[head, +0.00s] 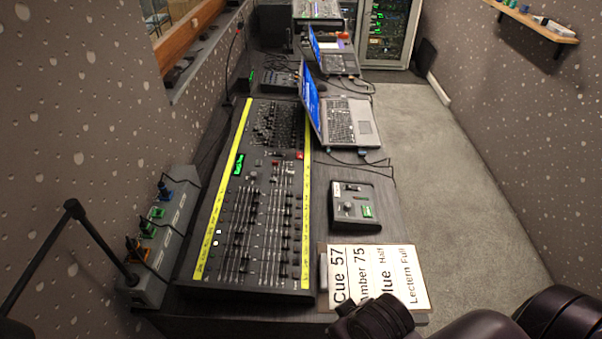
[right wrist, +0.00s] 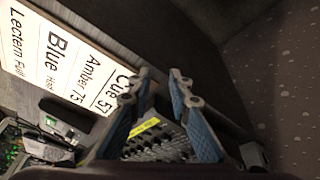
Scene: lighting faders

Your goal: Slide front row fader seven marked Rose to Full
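The lighting console (head: 262,215) is a long dark desk with rows of faders and yellow label strips (head: 222,205) along its long edges. Its labels are too small to read, so I cannot tell which fader is Rose. In the right wrist view, part of the console (right wrist: 160,143) with a yellow strip shows beyond and between my fingers. My right gripper (right wrist: 161,85) has two blue-padded fingers standing apart with nothing between them. In the head view my right arm comes in at the bottom right, beside the console's near end, and is not touching it. My left gripper is not seen.
A white cue sheet (head: 375,278) lies at the table's near right edge. A small control box (head: 355,207) and an open laptop (head: 345,122) stand right of the console. A grey box with coloured plugs (head: 170,225) stands on the left. Carpet (head: 440,180) is clear on the right.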

